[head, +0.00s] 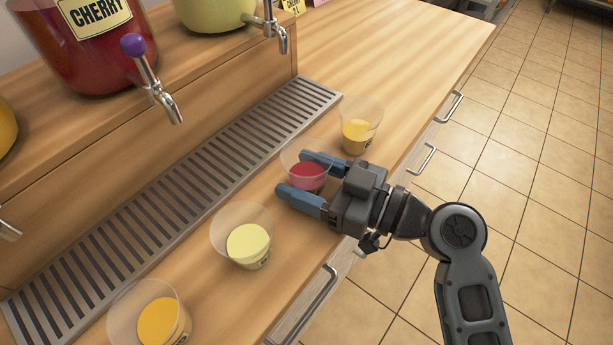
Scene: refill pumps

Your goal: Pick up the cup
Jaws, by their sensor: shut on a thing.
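A clear cup with red liquid (306,176) stands on the wooden counter, just in front of the metal drip grate. My gripper (293,176) reaches in from the right with its blue fingers on either side of this cup. It is shut on the red cup, and the fingers hide part of the cup's wall. The cup looks upright and appears to be at counter level. Other clear cups stand in the same row: one with amber liquid (357,134) behind, one with pale yellow liquid (248,243) and one with orange-yellow liquid (160,322) in front.
The slotted drip grate (166,201) runs along the row. A raised shelf holds a red jar labelled CHERRY (84,40) and a green jar (214,12), with taps over the grate. Drawer handles (425,159) line the counter front. Counter at the far right is clear.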

